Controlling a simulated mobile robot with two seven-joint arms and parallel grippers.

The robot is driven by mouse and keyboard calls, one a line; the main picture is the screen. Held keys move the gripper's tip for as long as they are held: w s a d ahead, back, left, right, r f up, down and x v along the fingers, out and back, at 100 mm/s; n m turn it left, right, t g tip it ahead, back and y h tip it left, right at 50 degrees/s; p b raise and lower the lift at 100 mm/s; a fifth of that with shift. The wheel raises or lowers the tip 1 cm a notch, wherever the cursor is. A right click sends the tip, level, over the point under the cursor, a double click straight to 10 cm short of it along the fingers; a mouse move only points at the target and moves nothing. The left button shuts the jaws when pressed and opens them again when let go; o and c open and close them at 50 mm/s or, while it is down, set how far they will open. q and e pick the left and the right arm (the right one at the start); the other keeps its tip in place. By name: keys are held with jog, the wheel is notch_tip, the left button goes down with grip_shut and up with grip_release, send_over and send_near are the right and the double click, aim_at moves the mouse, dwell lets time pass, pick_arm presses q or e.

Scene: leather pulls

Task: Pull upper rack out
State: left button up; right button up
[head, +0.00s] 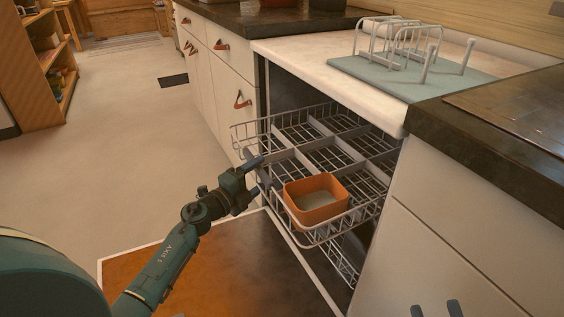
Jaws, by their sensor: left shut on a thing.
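The upper rack (312,163) is a pale grey wire basket with dividers. It sticks out of the open dishwasher under the white counter, with its back part still inside. An orange square tub (318,211) sits in its front corner. My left gripper (258,177) is shut on the rack's rim at the front left side, beside the tub; the exact wire held is hard to see. At the bottom edge, two dark fingertips of my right gripper (435,309) show, spread apart with nothing visible between them.
A lower rack (343,266) shows partly beneath. A brown panel with a pale edge (190,270) lies low in front, apparently the lowered door. White cabinets with leather pulls (242,99) stand to the left. A wire dish stand (400,42) is on the counter.

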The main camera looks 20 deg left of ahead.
pick_arm(q)
jog(key=s+a+r+p, duration=0.1)
jog(key=s+a, duration=0.9)
jog(key=s, duration=0.2)
jog(key=shift+s+a, duration=0.2)
jog(key=shift+s, duration=0.2)
pick_arm(e)
jog(key=shift+s+d, duration=0.1)
jog(key=shift+s, duration=0.05)
pick_arm(q)
jog(key=o, duration=1.1)
jog(key=shift+r, duration=0.1)
jog(key=shift+o, duration=0.6)
jog(key=shift+f, duration=0.2)
jog(key=shift+s+f, duration=0.1)
jog(key=p+v, duration=0.2)
jog(key=v, duration=1.1)
pick_arm(e)
jog(key=shift+w+d+g+h, duration=0.25)
jog(key=shift+d+h, duration=0.2)
jog(key=shift+h, duration=0.25)
